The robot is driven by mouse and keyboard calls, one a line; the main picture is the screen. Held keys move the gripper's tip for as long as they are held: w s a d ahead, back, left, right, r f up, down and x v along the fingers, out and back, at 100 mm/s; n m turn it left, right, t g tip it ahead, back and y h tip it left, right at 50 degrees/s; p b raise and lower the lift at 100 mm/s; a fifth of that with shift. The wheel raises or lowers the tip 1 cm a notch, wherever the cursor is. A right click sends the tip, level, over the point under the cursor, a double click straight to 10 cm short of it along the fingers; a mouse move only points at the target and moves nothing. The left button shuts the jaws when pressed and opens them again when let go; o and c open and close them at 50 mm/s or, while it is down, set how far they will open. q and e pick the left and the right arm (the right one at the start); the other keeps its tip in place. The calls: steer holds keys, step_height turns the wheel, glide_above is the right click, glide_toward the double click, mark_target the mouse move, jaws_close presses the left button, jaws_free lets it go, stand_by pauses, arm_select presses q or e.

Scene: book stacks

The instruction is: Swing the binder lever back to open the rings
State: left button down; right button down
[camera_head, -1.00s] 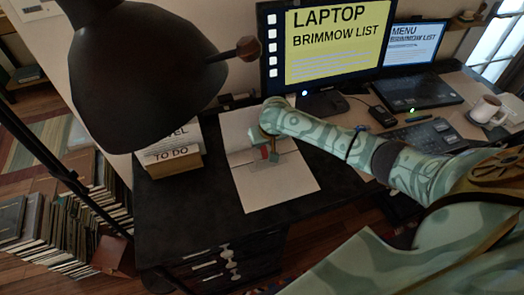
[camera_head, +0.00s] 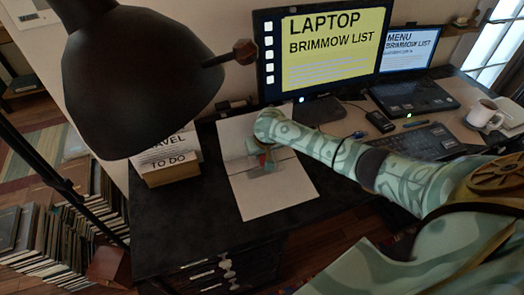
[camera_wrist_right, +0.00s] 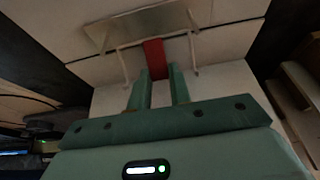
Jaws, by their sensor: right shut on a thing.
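The binder (camera_head: 275,201) lies open on the dark desk, its pale inside facing up. Its metal ring mechanism (camera_wrist_right: 140,27), with a plate and two thin rings, shows in the right wrist view. A red lever (camera_wrist_right: 154,55) stands out from the plate between the rings. My right gripper (camera_head: 263,162) is over the middle of the binder; in the right wrist view its two green fingers (camera_wrist_right: 159,82) are shut on the red lever's end. In the head view my arm and hand partly hide the mechanism. My left gripper is not in view.
A dark lamp head (camera_head: 140,80) hangs large at the upper left. A monitor (camera_head: 325,45), laptop (camera_head: 415,92), keyboard (camera_head: 420,142) and mug (camera_head: 484,115) stand to the right. Bare desk lies in front of the binder.

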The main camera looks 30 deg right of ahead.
steer(key=shift+w+r+g+p, duration=0.15)
steer(key=shift+r+g+p, duration=0.15)
steer(key=shift+r+p, duration=0.25)
steer(key=shift+w+f+p, duration=0.1)
steer(key=shift+f+p, duration=0.2)
steer(key=shift+p, duration=0.1)
steer(key=shift+w+d+f+g, duration=0.1)
steer(key=shift+f+g, duration=0.2)
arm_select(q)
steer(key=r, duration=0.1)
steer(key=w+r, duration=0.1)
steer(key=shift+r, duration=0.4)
arm_select(e)
steer(key=shift+f+g+y, duration=0.2)
steer(key=shift+g+y, duration=0.1)
steer(key=shift+g, duration=0.1)
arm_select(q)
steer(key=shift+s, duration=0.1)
arm_select(e)
steer(key=c, duration=1.6)
jaws_free()
steer(key=shift+o, duration=0.2)
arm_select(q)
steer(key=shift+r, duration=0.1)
arm_select(e)
steer(key=shift+r, duration=0.1)
